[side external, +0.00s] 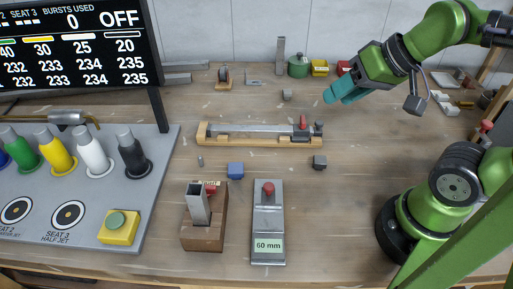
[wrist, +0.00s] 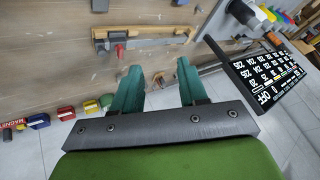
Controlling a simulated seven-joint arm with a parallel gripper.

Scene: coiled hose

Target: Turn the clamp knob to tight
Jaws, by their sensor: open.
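A long grey bar (side external: 245,130) lies in a wooden cradle (side external: 222,140) mid-bench.
A grey plate marked 60 mm (side external: 267,222) with another red knob (side external: 268,188) lies in front. A wooden block (side external: 203,232), a blue block (side external: 235,170) and a dark block (side external: 319,162) are nearby. A panel with coloured nozzles (side external: 95,155) and a display (side external: 75,45) fill the left.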

